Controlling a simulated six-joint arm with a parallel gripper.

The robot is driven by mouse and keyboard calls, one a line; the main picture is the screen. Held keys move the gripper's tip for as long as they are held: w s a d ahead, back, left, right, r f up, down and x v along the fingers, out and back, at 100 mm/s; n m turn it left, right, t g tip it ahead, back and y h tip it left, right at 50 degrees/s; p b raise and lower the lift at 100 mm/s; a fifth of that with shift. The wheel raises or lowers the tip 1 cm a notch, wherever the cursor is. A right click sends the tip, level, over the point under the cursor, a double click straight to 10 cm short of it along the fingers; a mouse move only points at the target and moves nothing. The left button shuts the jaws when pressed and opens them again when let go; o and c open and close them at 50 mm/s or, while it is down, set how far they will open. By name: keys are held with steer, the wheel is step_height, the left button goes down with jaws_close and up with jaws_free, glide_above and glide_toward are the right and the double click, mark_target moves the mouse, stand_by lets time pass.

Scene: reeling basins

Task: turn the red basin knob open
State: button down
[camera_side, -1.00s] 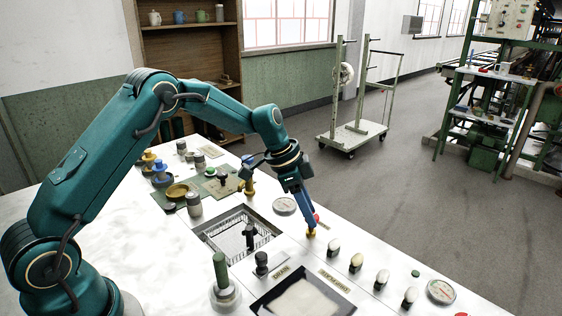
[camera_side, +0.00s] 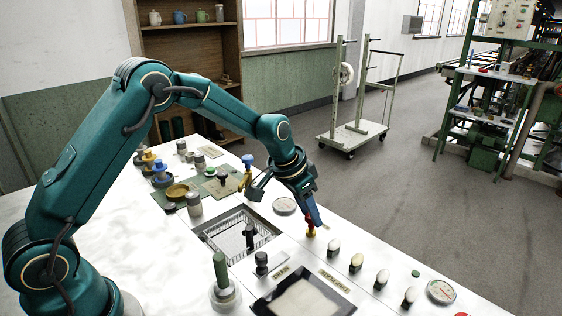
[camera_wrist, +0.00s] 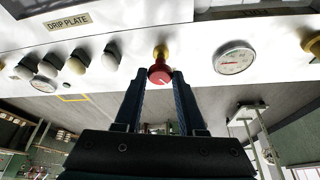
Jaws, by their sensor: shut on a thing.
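The red basin knob (camera_wrist: 160,74) is a round red cap with a pale mark, on a yellow brass stem that rises from the white bench top. In the wrist view it sits between the tips of my two dark blue fingers. My gripper (camera_wrist: 158,82) is shut on it. In the side view the red knob (camera_side: 310,223) shows at my tilted gripper (camera_side: 316,214), beside the bench's far edge. The fingers partly hide the knob there.
A round dial gauge (camera_wrist: 234,58) is beside the knob, and another brass fitting (camera_wrist: 312,43) lies beyond it. Several pale oval knobs (camera_side: 356,262) line the bench edge. A mesh-lined basin (camera_side: 212,229) and a basin with pale contents (camera_side: 303,303) are sunk in the top.

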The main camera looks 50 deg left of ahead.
steer(key=n, duration=0.2)
steer(key=n+y, duration=0.1)
steer(key=n, duration=0.1)
steer(key=n+y, duration=0.1)
steer(key=n, duration=0.1)
steer(key=shift+w+d, duration=0.1)
steer(key=shift+d, duration=0.2)
steer(key=n+y, duration=0.1)
steer(key=n, duration=0.1)
steer(key=n+y, duration=0.1)
steer(key=n, duration=0.2)
steer(key=shift+d+g, duration=0.1)
steer(key=shift+g, duration=0.3)
steer(key=shift+n, duration=0.4)
steer(key=c, duration=0.5)
jaws_free()
steer(key=shift+v, duration=2.6)
steer(key=shift+w, duration=0.1)
